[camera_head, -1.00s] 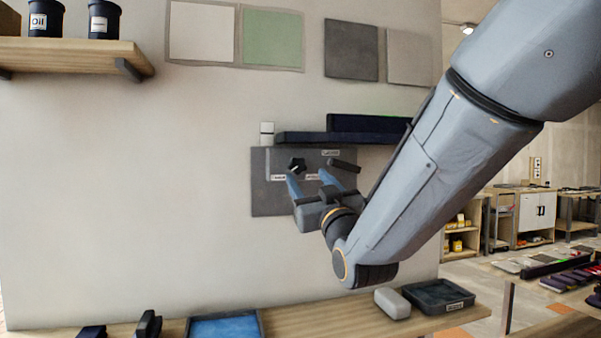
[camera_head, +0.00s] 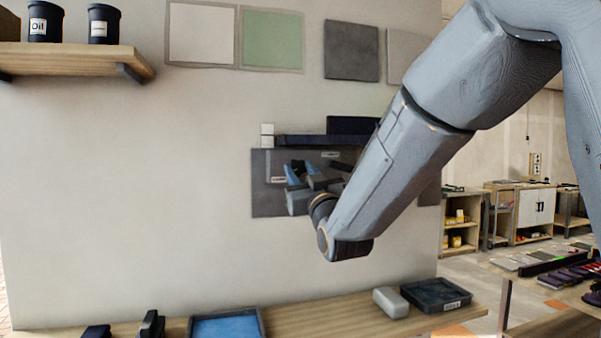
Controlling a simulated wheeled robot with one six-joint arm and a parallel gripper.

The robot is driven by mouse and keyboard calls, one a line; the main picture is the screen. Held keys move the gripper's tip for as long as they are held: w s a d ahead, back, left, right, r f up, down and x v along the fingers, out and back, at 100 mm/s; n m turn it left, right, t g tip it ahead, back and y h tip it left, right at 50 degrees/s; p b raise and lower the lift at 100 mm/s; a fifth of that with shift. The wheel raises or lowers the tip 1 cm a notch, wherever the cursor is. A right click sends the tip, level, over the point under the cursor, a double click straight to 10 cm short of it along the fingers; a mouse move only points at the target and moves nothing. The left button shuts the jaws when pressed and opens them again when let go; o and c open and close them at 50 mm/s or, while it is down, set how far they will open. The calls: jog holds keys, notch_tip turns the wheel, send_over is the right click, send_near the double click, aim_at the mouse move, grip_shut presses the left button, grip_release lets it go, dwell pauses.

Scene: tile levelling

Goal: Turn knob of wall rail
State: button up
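The wall rail is a long dark ledge (camera_head: 305,140) on the wall, with a dark block (camera_head: 350,125) at its right. Under it is a dark grey panel (camera_head: 268,200) with small white labels. A small black knob (camera_head: 298,165) on this panel shows partly between the fingers of my gripper (camera_head: 299,168). The two blue fingers are at the knob, one on each side, with a narrow gap between them. Whether they touch it or stand just clear of it cannot be made out. A dark bar-shaped handle (camera_head: 341,165) shows right of the gripper, partly behind my arm.
Small white blocks (camera_head: 267,135) sit at the rail's left end. Tile samples (camera_head: 271,40) hang above. A wooden shelf (camera_head: 75,55) with dark tins is at upper left. Below, a bench (camera_head: 320,312) holds a blue tray, a grey block and a dark bin.

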jog(key=shift+c, duration=0.7)
jog(key=m+h+b, duration=0.1)
jog(key=m+b, duration=0.1)
jog(key=m, duration=0.1)
jog(key=shift+a+f+m+t+h+b, duration=0.15)
jog(key=shift+m+t+h+b, duration=0.15)
jog(key=shift+t+h+b, duration=0.1)
jog(key=m+h+b, duration=0.1)
jog(key=m+h, duration=0.1)
jog(key=m, duration=0.1)
jog(key=shift+m, duration=0.3)
jog(key=o, duration=1.1)
jog(key=shift+c, duration=0.2)
jog(key=b+v, duration=0.2)
jog(key=v, duration=0.5)
jog(key=shift+s, duration=0.45)
